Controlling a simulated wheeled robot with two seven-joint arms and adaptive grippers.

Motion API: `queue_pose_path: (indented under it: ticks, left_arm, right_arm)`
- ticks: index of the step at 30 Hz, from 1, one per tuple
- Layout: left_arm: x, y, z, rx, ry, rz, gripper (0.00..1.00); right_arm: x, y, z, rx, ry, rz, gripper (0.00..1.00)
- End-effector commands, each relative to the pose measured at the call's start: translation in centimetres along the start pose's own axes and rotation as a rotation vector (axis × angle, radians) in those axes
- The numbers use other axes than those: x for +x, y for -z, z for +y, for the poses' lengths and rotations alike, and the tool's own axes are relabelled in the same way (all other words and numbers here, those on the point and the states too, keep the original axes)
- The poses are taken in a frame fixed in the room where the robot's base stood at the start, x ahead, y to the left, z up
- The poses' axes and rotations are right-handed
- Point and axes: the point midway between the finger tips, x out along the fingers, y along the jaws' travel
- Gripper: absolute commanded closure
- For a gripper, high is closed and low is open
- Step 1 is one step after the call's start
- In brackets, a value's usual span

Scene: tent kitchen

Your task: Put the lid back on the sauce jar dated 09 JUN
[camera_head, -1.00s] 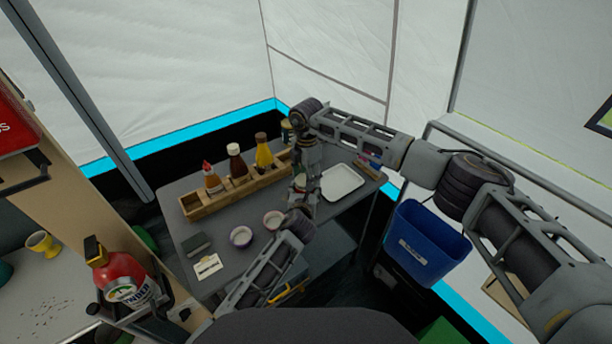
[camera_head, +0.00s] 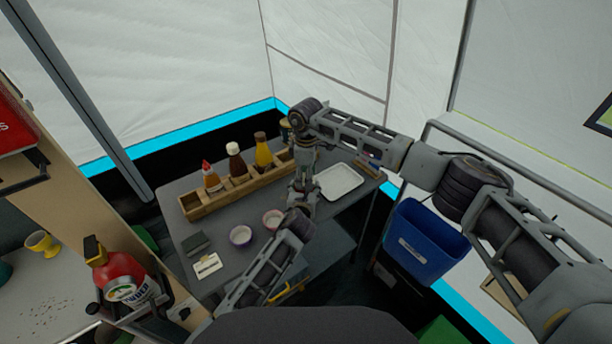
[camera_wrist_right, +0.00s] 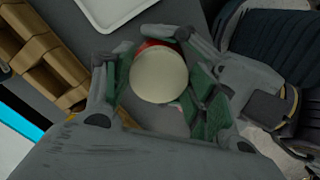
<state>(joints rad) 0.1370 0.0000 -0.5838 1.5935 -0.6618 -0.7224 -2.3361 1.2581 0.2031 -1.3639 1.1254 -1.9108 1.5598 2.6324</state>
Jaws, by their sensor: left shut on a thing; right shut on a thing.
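My right gripper (camera_head: 301,188) reaches down over the grey table. In the right wrist view my right gripper (camera_wrist_right: 160,62) is shut around a pale cream round lid (camera_wrist_right: 158,76). A red edge of something, perhaps the sauce jar (camera_wrist_right: 148,45), shows behind the lid; I cannot tell whether the lid is seated on it. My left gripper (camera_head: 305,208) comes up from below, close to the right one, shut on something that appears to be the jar. The jar's body is mostly hidden and no date is readable.
Two small bowls (camera_head: 241,236) (camera_head: 272,219) stand left of my grippers. A wooden rack (camera_head: 205,205) holds several bottles. A white tray (camera_head: 340,181) lies to the right. A dark block (camera_head: 196,243) and a white card (camera_head: 207,265) lie at left. A blue bin (camera_head: 428,240) stands beside the table.

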Motion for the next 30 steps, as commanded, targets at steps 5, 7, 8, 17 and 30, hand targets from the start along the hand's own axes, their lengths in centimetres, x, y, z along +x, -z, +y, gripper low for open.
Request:
queue_pose_path:
  ticks: [5, 7, 8, 17, 30]
  left_arm:
    - [0.0, 0.3, 0.0, 0.0, 0.0, 0.005, 1.0]
    - [0.0, 0.3, 0.0, 0.0, 0.0, 0.005, 1.0]
    - [0.0, 0.3, 0.0, 0.0, 0.0, 0.005, 1.0]
    - [0.0, 0.2, 0.0, 0.0, 0.0, 0.004, 1.0]
    - [0.0, 0.3, 0.1, 0.001, -0.002, 0.005, 1.0]
  right_arm:
    - [-0.1, -0.1, 0.2, -0.001, -0.004, 0.001, 0.34]
    - [-0.1, -0.1, 0.2, -0.002, -0.003, 0.001, 0.25]
    - [-0.1, 0.0, 0.1, -0.003, -0.003, 0.001, 0.21]
    - [-0.1, 0.0, 0.0, -0.006, 0.0, 0.0, 0.18]
    - [-3.3, 0.1, 0.0, -0.007, -0.002, 0.003, 0.18]
